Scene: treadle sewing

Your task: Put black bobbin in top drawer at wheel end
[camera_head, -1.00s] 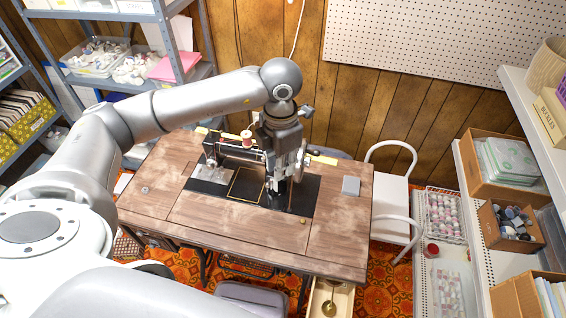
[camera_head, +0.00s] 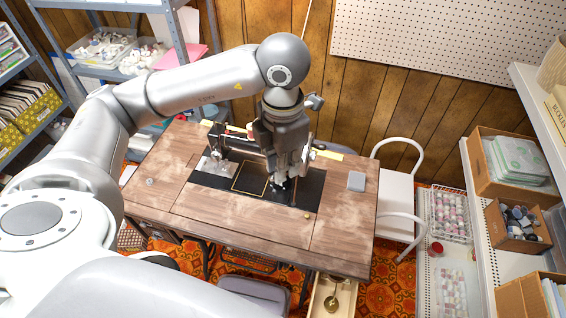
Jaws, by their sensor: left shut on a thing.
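My left gripper (camera_head: 280,183) points down over the black bed of the sewing machine (camera_head: 250,178), in front of the machine's arm. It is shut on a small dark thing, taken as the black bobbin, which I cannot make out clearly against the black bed. An open drawer (camera_head: 319,301) sticks out under the table's right end, the wheel end, at the bottom of the view. A brass-coloured item lies inside it. The handwheel is mostly hidden behind my gripper. My right gripper is not in view.
The wooden sewing table (camera_head: 340,228) carries a grey box (camera_head: 356,181), a small brass piece (camera_head: 307,216) and a small round metal item (camera_head: 150,182). A white chair (camera_head: 396,185) stands right of it, a grey stool (camera_head: 255,291) in front. Shelves line both sides.

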